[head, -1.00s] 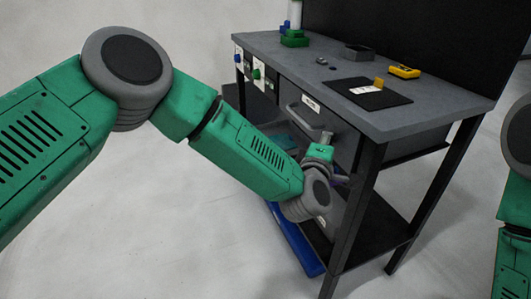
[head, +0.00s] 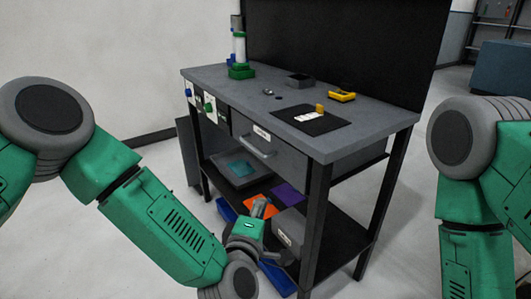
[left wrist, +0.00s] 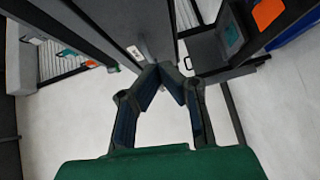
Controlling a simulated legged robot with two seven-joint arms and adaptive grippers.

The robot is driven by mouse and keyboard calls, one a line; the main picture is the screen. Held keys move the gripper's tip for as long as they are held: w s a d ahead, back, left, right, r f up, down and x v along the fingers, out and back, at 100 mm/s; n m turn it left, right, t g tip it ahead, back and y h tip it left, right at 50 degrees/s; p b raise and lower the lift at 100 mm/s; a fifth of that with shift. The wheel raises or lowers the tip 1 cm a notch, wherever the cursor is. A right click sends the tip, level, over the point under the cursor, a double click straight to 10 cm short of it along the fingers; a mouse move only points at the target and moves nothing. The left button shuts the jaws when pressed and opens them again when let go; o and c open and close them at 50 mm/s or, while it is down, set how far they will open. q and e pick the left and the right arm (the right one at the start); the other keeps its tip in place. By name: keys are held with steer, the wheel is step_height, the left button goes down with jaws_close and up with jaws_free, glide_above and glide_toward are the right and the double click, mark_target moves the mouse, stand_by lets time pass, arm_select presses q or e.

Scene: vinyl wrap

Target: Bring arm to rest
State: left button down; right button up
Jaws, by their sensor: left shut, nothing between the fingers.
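My left arm (head: 165,225) reaches in from the left in the head view, bent downward. My left gripper (head: 261,207) is in front of the workbench, below its drawer and near the lower shelf. In the left wrist view the left gripper (left wrist: 160,69) shows its two fingers meeting at the tips, with nothing between them. My right arm (head: 470,200) hangs down at the right edge; its gripper is out of view.
The workbench (head: 350,136) holds a black mat (head: 312,124), a yellow tool (head: 341,96) and a green-based stand (head: 241,72). Its drawer (head: 262,145) looks shut. Orange (head: 259,204) and purple (head: 289,194) pieces lie on the lower shelf. Floor left of the bench is clear.

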arm_select(q)
steer(key=s+a+f+m+g+p, duration=0.4)
steer(key=s+a+f+m+g, duration=0.55)
steer(key=s+a+f, duration=0.4)
steer(key=s+a+m+g+y+p, duration=0.1)
steer(key=s+a+m+g+y, duration=0.1)
steer(key=s+a, duration=0.5)
steer(key=s+a+f+m+g+y+p, duration=0.1)
steer(key=s+a+m+g+p, duration=0.1)
steer(key=s+a, duration=0.5)
steer(key=s+m+g, duration=0.1)
steer(key=s+g, duration=0.1)
steer(key=s, duration=0.4)
steer(key=shift+s+a+f+g+y, duration=0.3)
steer(key=shift+a+g+y, duration=0.05)
steer(key=shift+a+y, duration=0.05)
steer(key=shift+w+d+m, duration=0.15)
steer(key=shift+d+m, duration=0.1)
